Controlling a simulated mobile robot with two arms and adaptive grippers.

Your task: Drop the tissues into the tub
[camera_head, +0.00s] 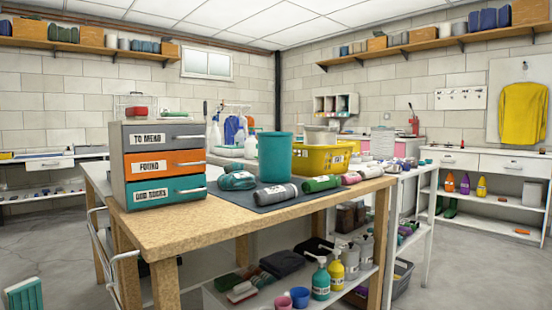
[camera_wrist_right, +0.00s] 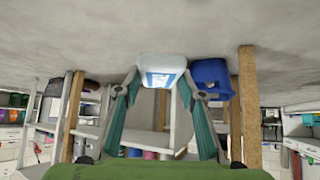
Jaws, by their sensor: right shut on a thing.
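In the right wrist view my right gripper (camera_wrist_right: 161,80) has its two teal fingers closed on the sides of a white pack with a blue label (camera_wrist_right: 160,66), which looks like the tissues. Neither this gripper nor the pack shows in the head view.
A teal slatted object (camera_head: 22,294) is at lower left. Floor at the right is clear.

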